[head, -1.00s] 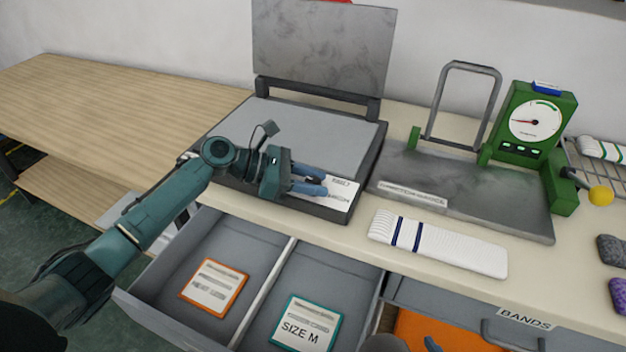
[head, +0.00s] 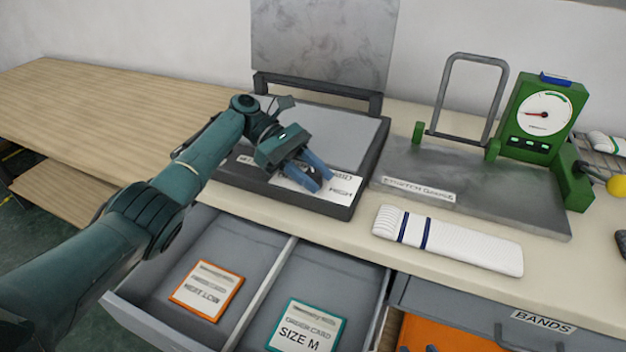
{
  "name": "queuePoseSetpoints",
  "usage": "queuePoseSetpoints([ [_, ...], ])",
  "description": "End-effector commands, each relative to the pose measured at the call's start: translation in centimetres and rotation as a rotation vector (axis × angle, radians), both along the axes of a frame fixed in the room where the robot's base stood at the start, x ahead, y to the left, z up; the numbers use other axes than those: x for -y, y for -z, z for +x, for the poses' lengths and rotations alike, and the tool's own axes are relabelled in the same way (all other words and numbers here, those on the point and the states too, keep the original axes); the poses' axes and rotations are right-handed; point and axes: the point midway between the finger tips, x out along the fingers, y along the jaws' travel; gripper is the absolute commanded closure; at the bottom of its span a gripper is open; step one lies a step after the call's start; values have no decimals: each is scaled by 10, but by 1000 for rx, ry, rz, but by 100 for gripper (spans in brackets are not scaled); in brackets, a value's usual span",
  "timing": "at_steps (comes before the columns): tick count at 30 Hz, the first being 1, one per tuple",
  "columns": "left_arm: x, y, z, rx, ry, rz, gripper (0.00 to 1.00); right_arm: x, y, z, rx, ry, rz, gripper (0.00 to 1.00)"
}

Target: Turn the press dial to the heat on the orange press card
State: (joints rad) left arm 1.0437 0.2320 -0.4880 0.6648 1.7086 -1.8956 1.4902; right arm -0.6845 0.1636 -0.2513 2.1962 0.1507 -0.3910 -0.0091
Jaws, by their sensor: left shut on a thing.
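The press (head: 258,187) stands open on the bench, its marbled upper plate (head: 322,42) raised. My left gripper (head: 318,178) is at the press's front edge, shut on the press dial, which is mostly hidden by the fingers. A white label there (head: 346,188) reads HIGH at its right end; the rest of the lettering is partly covered. The orange press card (head: 206,290) lies flat in the left compartment of the open drawer; its blurred text seems to read HEAT LOW. My right gripper is not in view.
A teal-edged SIZE M card (head: 300,328) lies in the drawer's right compartment. A white knitted band with blue stripes (head: 468,244) lies on the bench front. A green gauge (head: 544,115) stands to the right. The wooden table (head: 100,120) at left is clear.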

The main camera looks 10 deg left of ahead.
Motion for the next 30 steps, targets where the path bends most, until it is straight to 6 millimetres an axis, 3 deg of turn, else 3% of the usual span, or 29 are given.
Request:
queuePoseSetpoints([
  [16, 0, 2, -1, -3, 27, 6, 91, 2, -2, -5, 13, 7, 0, 64],
  [17, 0, 2, -1, -3, 27, 6, 67, 2, -3, -5, 14, 7, -1, 64],
  [18, 0, 2, -1, -4, 26, 5, 64, 2, -3, -4, 15, 7, 0, 64],
  [24, 0, 1, 0, -3, 25, 4, 47, 3, -1, -4, 13, 7, -3, 64],
  [30, 0, 1, 0, -1, 24, 3, 47, 3, 1, -4, 9, 5, -5, 64],
])
